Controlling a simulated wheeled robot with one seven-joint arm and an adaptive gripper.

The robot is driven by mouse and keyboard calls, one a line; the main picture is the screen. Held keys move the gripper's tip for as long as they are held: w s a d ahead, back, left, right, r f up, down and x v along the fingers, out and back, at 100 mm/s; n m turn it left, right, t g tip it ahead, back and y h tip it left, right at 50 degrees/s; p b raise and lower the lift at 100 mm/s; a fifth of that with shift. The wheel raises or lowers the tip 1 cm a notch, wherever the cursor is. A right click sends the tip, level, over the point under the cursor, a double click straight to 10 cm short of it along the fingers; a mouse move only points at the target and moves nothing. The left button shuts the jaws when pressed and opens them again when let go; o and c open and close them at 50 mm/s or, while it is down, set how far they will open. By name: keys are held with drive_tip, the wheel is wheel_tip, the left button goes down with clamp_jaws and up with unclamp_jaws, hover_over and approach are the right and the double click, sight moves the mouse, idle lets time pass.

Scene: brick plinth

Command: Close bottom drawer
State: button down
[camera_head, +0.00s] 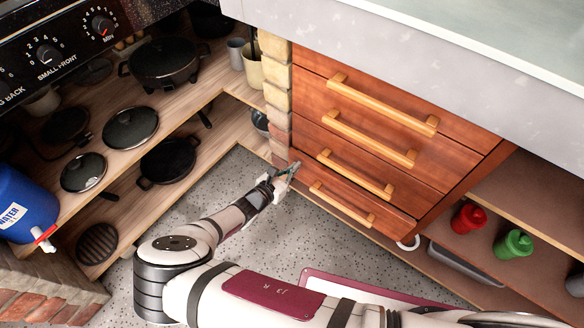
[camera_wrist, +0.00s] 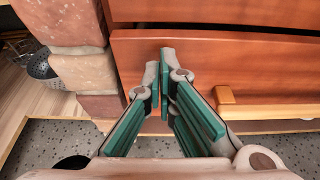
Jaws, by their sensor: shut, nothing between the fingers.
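The bottom drawer (camera_head: 385,219) is the lowest wooden front in the cabinet, with a pale wooden bar handle (camera_head: 342,205). In the wrist view its front (camera_wrist: 200,66) stands out a little, with a dark gap along its top edge at the right. My gripper (camera_head: 294,168) is shut and empty at the drawer's left end, beside the brick pillar. In the wrist view the green-padded fingers (camera_wrist: 166,78) are together in front of the drawer front, left of its handle (camera_wrist: 265,106). I cannot tell whether the fingertips touch the wood.
The brick pillar (camera_head: 274,88) stands close to the left of the drawers. Several more drawers with bar handles (camera_head: 370,138) lie above. Open shelves with pans (camera_head: 170,160) are at the left, and a shelf with red and green bottles (camera_head: 514,244) is at the right. Speckled floor (camera_head: 240,180) lies between.

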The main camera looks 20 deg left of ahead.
drive_tip(key=shift+w+d, duration=0.15)
drive_tip(key=shift+w, duration=0.15)
drive_tip(key=shift+w, duration=0.1)
drive_tip(key=shift+w+d, duration=0.25)
drive_tip(key=shift+w, duration=0.45)
drive_tip(key=shift+w+d, duration=0.25)
drive_tip(key=shift+w, duration=0.4)
drive_tip(key=shift+r, duration=0.1)
